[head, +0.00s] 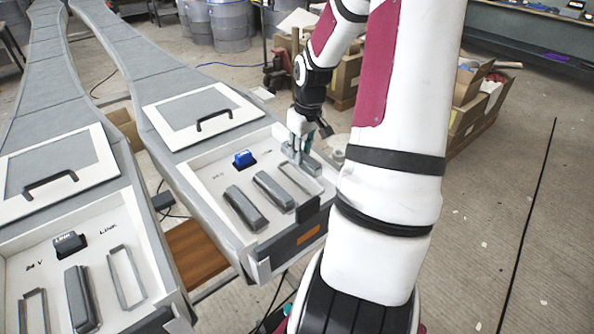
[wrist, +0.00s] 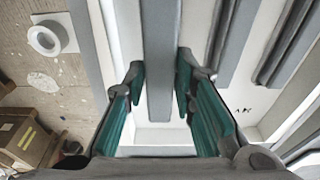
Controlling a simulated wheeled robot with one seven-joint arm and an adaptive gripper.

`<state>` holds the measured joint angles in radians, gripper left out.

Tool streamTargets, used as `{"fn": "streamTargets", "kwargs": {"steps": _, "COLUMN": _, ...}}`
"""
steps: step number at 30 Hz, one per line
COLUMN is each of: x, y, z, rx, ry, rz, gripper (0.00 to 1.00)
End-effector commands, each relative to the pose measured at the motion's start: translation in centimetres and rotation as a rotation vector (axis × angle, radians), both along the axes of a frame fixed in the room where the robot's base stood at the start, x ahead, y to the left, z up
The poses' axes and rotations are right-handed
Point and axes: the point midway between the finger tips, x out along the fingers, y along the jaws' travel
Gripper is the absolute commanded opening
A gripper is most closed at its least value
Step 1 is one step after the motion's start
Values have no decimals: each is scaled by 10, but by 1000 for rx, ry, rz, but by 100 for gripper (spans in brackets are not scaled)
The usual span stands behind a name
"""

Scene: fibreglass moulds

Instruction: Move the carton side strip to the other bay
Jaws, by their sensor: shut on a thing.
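My gripper (head: 302,148) is at the far right of the right-hand bay (head: 215,180). It is shut on a grey strip (head: 311,164), with one teal finger on each side of it in the wrist view (wrist: 158,65). The strip shows beyond an empty outlined slot (head: 300,180); its height above the bay floor is hard to tell. Two other grey strips, one in the middle (head: 274,190) and one at the left (head: 246,208), sit in this bay. The left-hand bay (head: 100,255) holds one grey strip (head: 81,298) between two empty outlined slots, left (head: 33,310) and right (head: 127,277).
A blue block (head: 244,159) stands in the right-hand bay and a black LINK block (head: 70,244) in the left-hand bay. Handled lids (head: 203,114) lie behind both. A gap with a brown board (head: 200,252) separates the moulds. Cartons (head: 468,105) stand at the right.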

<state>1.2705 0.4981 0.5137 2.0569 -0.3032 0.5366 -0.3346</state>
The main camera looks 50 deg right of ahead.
Motion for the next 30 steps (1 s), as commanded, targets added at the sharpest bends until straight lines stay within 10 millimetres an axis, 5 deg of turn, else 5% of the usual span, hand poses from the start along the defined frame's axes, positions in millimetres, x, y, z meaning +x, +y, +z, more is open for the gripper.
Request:
{"fn": "streamTargets", "kwargs": {"steps": 15, "x": 1, "y": 1, "z": -57, "rx": 2, "ry": 1, "rz": 4, "gripper": 0}}
{"fn": "streamTargets", "kwargs": {"steps": 27, "x": 1, "y": 0, "z": -62, "rx": -2, "ry": -2, "rz": 2, "gripper": 0}}
{"fn": "streamTargets", "kwargs": {"steps": 28, "x": 1, "y": 0, "z": -62, "rx": -2, "ry": -2, "rz": 2, "gripper": 29}}
{"fn": "streamTargets", "kwargs": {"steps": 30, "x": 1, "y": 0, "z": -62, "rx": -2, "ry": -2, "rz": 2, "gripper": 45}}
